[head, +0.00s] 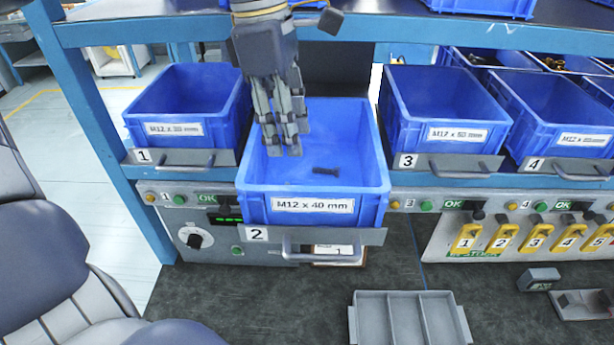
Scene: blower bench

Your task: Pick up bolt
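A dark bolt (327,170) lies on the floor of the blue bin (313,207) labelled "M12 x 40 mm", which is pulled forward on slot 2. My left gripper (282,148) points down into this bin, to the left of the bolt. Its fingertips look apart from the bolt, and nothing shows between them. The fingers appear close together, but their gap cannot be judged from this angle. My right gripper is not in view.
Blue bins stand on either side: bin 1 (178,129) at left, bin 3 (455,134) and bin 4 (580,139) at right. A blue shelf beam (470,34) runs above. A grey divided tray (409,318) lies on the dark bench, front right.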

